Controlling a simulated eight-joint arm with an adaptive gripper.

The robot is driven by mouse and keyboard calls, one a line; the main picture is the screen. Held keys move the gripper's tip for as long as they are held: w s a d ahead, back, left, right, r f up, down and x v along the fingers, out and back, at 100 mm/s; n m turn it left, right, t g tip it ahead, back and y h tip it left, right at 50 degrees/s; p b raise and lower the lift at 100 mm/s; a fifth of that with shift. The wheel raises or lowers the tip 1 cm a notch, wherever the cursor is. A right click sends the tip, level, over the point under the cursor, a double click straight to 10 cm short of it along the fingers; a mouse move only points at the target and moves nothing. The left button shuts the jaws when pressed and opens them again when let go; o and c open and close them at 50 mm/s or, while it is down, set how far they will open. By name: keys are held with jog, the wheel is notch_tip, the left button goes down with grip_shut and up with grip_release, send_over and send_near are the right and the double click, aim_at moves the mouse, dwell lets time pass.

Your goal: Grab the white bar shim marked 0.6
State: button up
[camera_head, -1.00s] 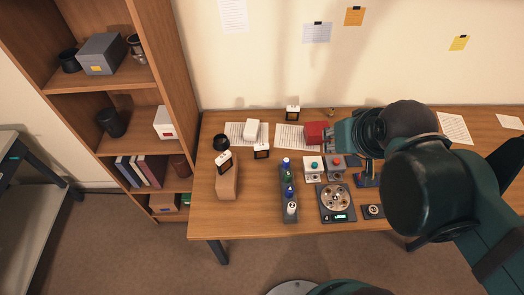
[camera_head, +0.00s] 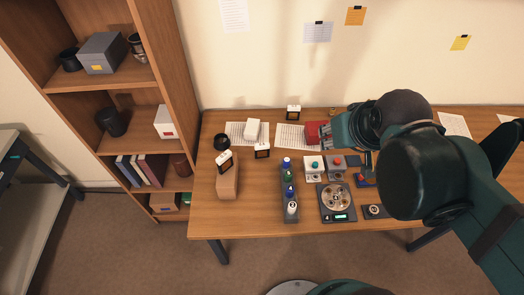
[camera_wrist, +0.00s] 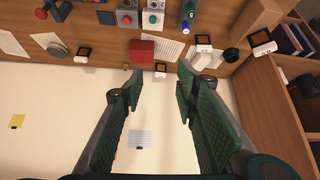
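Several small white pieces with black square frames stand about the desk. One (camera_head: 293,110) is at the back edge and also shows between my fingertips in the wrist view (camera_wrist: 161,74). Another (camera_head: 262,149) stands mid-desk, and another (camera_head: 224,160) is on the brown block at the left. One more (camera_wrist: 82,58) shows at the left of the wrist view. No 0.6 marking is readable, so I cannot tell which is the shim. My gripper (camera_wrist: 158,80) is open and empty, apart from these pieces; in the head view my arm largely hides it.
A red box (camera_head: 315,131), a white block (camera_head: 255,127) and a dark cup (camera_head: 221,141) are nearby. A bottle rack (camera_head: 290,208), button boxes (camera_head: 313,167) and a round-dish scale (camera_head: 337,217) fill the middle. A bookcase (camera_head: 183,70) stands left.

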jog(key=w+a+f+n+g, duration=0.2)
jog(key=w+a+n, duration=0.25)
jog(key=w, duration=0.25)
jog(key=n+g+b, duration=0.3)
jog(key=n+g, duration=0.2)
jog(key=n, duration=0.8)
send_over(262, 149)
jog(key=w, duration=0.1)
jog(key=f, duration=2.3)
jog(key=shift+d, duration=0.25)
jog(key=shift+w+a+f+n, duration=0.15)
jog(key=shift+a+f+n, duration=0.25)
jog(key=shift+f, duration=0.25)
jog(key=shift+f, duration=0.15)
jog(key=shift+d+f, duration=0.1)
jog(key=shift+f, duration=1.05)
jog(key=shift+f+b, duration=0.4)
jog(key=shift+f, duration=2.2)
